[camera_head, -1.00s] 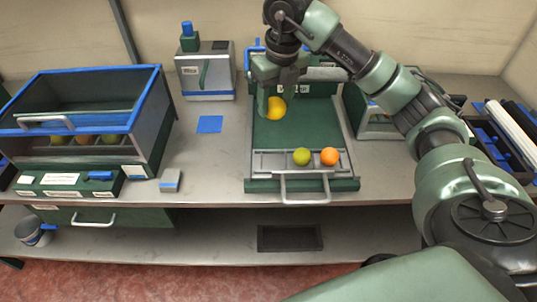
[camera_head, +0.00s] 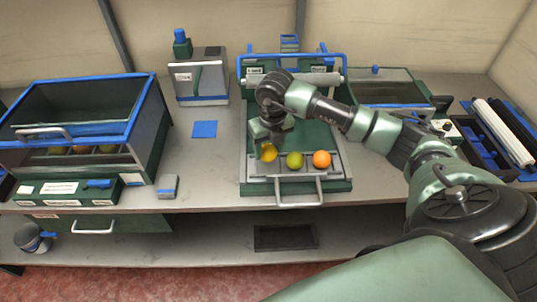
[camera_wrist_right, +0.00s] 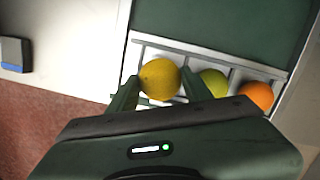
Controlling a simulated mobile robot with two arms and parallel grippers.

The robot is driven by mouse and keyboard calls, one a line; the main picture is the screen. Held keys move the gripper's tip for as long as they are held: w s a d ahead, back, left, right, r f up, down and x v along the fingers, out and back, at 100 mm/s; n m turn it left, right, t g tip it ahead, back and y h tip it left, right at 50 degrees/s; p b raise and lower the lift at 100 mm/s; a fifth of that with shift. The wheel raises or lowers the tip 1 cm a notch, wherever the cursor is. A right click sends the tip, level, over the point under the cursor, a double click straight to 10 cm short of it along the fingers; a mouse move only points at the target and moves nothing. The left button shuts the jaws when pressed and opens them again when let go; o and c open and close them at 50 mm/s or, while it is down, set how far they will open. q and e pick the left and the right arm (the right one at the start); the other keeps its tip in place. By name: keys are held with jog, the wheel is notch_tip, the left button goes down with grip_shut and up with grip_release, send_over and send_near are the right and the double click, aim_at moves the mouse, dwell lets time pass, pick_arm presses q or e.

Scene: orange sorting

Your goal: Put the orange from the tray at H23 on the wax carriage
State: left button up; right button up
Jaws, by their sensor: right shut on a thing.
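The wax carriage (camera_head: 334,186) is the grey slotted holder at the front of the green machine. My right gripper (camera_head: 267,150) is over its left end and is shut on a yellow-orange fruit (camera_head: 269,154). In the right wrist view this fruit (camera_wrist_right: 160,79) sits between the two fingers, at the carriage's left slot; I cannot tell if it touches the carriage. A green-yellow fruit (camera_head: 294,160) lies in the middle slot and an orange one (camera_head: 321,159) in the right slot. The tray at H23 cannot be made out. My left gripper is not in view.
A blue-rimmed cabinet (camera_head: 150,105) with fruits inside stands at the left. A small grey block (camera_head: 168,187) and a blue square (camera_head: 204,129) lie on the bench. A rack with rolls (camera_head: 505,133) is at the far right. Bench between cabinet and machine is mostly clear.

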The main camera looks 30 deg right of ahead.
aim_at(269, 158)
notch_tip(269, 158, down, 4)
jog(key=shift+r+p, duration=0.2)
jog(key=shift+p, duration=0.15)
jog(key=shift+f, duration=0.1)
jog(key=shift+f, duration=0.1)
jog(key=o, duration=1.4)
